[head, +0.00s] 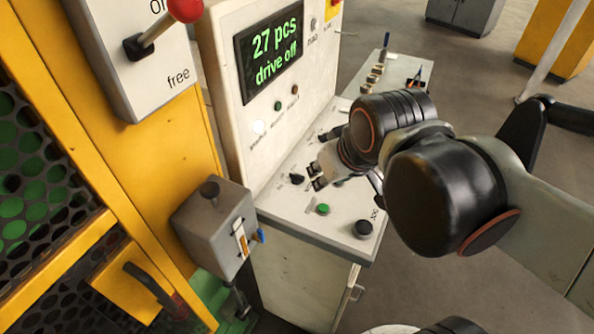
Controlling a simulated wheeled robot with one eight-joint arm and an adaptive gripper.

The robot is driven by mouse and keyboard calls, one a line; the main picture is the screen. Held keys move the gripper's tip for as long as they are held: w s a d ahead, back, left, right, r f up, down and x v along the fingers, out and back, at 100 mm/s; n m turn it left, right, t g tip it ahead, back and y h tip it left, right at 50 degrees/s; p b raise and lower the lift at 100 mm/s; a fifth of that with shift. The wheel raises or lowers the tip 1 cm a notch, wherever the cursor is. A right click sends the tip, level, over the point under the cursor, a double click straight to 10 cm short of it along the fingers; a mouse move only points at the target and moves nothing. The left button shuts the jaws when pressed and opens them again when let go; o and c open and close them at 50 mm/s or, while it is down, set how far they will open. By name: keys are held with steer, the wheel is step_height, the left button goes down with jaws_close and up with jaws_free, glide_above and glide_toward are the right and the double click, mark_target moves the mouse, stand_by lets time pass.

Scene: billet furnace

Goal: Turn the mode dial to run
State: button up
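The console (275,220) has a pale sloped panel with small controls. A small black knob (297,179) sits on its left part and may be the mode dial; its label and pointer are too small to read. My gripper (316,177) is low over the panel, just right of this knob. Its two dark fingertips look a little apart, with nothing seen between them. The gripper and wrist hide part of the panel behind them. The display (272,52) reads "27 pcs" and "drive off". Below it, the left lamp (258,127) is lit white.
A green button (322,209) and a black knob (363,229) are near the panel's front edge. A grey box (214,226) and a red-balled lever (166,25) are on the yellow frame at left.

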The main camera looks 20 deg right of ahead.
steer(key=w+r+n+g+p, duration=0.15)
steer(key=w+n+g, duration=0.25)
steer(key=w, duration=0.6)
steer(key=n+g+p, duration=0.1)
steer(key=n+g, duration=0.1)
steer(key=n, duration=0.2)
glide_toward(297, 174)
step_height(297, 174, down, 8)
steer(key=b, duration=0.3)
steer(key=shift+w+f+b, duration=0.1)
steer(key=shift+f+b, duration=0.15)
steer(key=shift+b, duration=0.05)
steer(key=shift+c, duration=0.2)
jaws_close()
